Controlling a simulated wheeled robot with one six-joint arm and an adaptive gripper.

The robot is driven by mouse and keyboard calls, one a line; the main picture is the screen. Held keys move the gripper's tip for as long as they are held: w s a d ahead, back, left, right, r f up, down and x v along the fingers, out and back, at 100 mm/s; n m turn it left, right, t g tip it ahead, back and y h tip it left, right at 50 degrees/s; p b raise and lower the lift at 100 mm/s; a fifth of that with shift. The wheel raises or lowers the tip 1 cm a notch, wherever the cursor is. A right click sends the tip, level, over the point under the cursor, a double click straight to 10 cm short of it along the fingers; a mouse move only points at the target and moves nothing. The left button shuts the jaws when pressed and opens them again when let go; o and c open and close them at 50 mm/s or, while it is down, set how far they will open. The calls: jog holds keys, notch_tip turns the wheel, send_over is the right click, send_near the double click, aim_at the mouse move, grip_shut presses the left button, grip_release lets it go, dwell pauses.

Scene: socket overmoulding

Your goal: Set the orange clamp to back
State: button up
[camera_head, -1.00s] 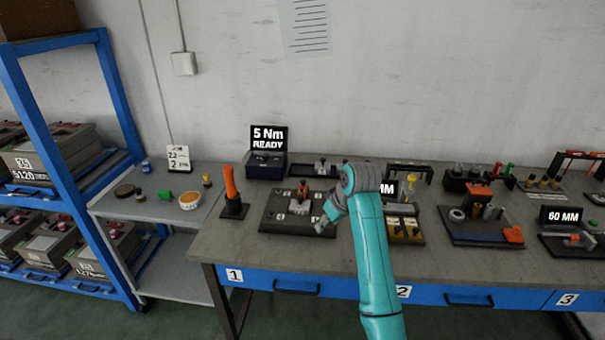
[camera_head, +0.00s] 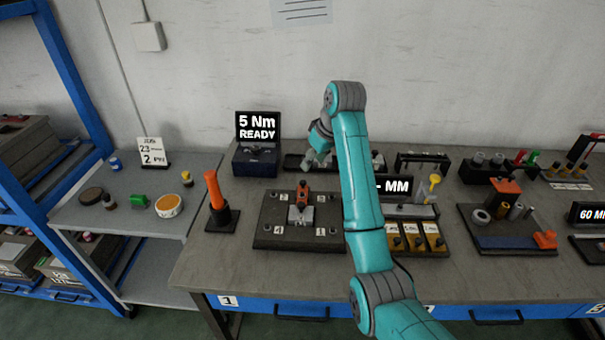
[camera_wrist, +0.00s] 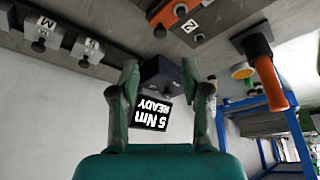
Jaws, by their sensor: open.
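The orange clamp (camera_head: 303,195) stands on the dark fixture plate (camera_head: 270,237) at station 1, above a light grey block. In the wrist view, which is upside down, an orange part (camera_wrist: 166,12) that looks like the clamp is cut off by the top edge. My gripper (camera_head: 312,160) is behind the plate, apart from the clamp, near the rear rack. In the wrist view my gripper (camera_wrist: 158,78) has its two fingers spread and nothing held between them. The 5 Nm READY box (camera_wrist: 160,70) shows between and beyond the fingers.
An orange-handled tool (camera_head: 215,190) stands upright left of the plate. The READY display (camera_head: 258,127) sits behind it. A MM display (camera_head: 397,187) and yellow blocks (camera_head: 415,238) lie right of my arm. A side shelf (camera_head: 110,215) holds small items.

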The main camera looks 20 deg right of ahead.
aim_at(303, 182)
jog(key=x, duration=1)
jog(key=shift+f, duration=0.1)
grip_shut()
